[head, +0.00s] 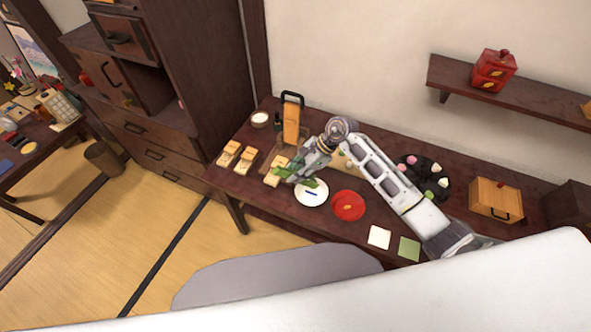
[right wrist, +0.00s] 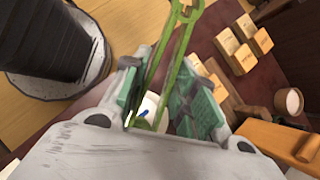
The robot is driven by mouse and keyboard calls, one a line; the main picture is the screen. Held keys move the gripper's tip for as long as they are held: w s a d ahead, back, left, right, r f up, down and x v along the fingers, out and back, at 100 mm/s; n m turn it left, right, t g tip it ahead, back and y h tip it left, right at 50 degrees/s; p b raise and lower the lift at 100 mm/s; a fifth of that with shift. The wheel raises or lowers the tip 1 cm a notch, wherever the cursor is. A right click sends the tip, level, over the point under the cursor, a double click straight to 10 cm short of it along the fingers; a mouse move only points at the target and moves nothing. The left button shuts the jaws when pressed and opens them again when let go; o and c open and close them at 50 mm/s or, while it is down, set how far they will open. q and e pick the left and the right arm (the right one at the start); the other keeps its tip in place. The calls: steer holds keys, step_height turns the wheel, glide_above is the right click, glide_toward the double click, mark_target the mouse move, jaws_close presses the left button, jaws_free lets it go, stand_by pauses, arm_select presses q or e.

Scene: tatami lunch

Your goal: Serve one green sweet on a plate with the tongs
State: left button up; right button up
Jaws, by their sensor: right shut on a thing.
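Green tongs (right wrist: 174,62) are gripped between the pads of my right gripper (right wrist: 165,100); their ringed end points away at the top of the right wrist view. In the head view the right gripper (head: 297,176) is above the white plate (head: 311,199), and green tong parts show at either side of it. The plate bears a small blue mark; I see no sweet on its visible part. A green sweet (head: 428,195) is at the front edge of the round black tray (head: 419,187), with pink and white sweets behind it. Whether the tongs hold anything is hidden. My left gripper is out of view.
A red plate (head: 348,206) lies right of the white plate. White (head: 379,237) and green (head: 409,248) squares lie near the front edge. Wooden blocks (head: 229,153) are at the left, an upright wooden box (head: 291,123) behind the gripper, and a wooden box (head: 495,200) at the right.

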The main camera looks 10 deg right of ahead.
steer(key=shift+f+b, duration=0.95)
steer(key=shift+f, duration=1.25)
steer(key=o, duration=0.6)
steer(key=shift+r, duration=0.1)
step_height(320, 180, up, 10)
steer(key=p, duration=0.4)
steer(key=shift+p, duration=0.35)
